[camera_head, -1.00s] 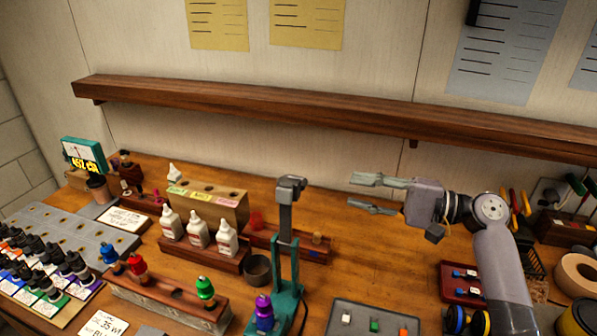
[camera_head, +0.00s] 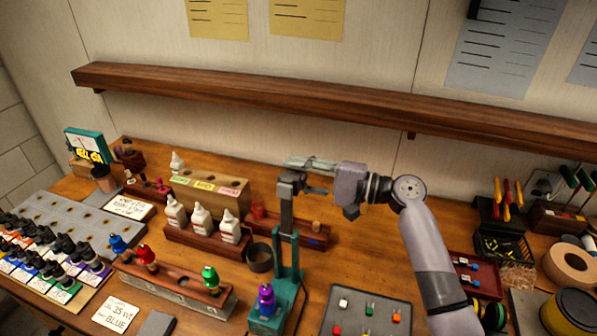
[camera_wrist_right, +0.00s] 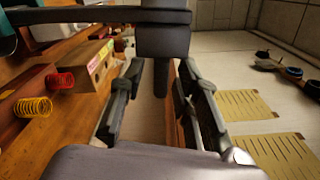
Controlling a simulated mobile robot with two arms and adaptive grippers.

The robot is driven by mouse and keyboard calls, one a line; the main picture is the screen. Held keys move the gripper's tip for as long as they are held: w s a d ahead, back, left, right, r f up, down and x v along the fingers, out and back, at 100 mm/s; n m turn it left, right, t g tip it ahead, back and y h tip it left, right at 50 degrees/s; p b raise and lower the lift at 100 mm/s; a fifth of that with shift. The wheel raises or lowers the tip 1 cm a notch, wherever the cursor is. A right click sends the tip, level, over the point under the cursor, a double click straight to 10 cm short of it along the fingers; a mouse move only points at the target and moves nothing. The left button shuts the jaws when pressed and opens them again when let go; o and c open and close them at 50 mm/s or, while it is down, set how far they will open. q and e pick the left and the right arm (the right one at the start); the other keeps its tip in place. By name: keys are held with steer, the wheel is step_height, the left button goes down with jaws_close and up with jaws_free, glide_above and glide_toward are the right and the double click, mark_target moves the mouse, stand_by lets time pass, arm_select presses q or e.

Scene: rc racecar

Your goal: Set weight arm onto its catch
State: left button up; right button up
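A teal stand (camera_head: 289,262) stands on the bench in the head view. A grey weight arm (camera_head: 286,213) rises upright from it, with a dark block (camera_head: 288,184) at its top. My right gripper (camera_head: 298,163) is at the block's height, reaching in from the right. In the right wrist view the weight arm (camera_wrist_right: 80,15) runs across the top and its block (camera_wrist_right: 163,35) is ahead of my open fingers. A short dark peg (camera_wrist_right: 160,80) of the block shows between the fingers. I cannot tell whether they touch it. The catch cannot be made out. My left gripper is not in view.
A rack of white bottles (camera_head: 200,240) and a wooden box (camera_head: 212,190) stand left of the stand. A wooden holder (camera_head: 180,285) with coloured parts is in front. A grey tray (camera_head: 360,318) lies to the right. A shelf (camera_head: 300,108) runs along the wall behind.

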steer(key=shift+c, duration=0.4)
jaws_close()
stand_by(0.4)
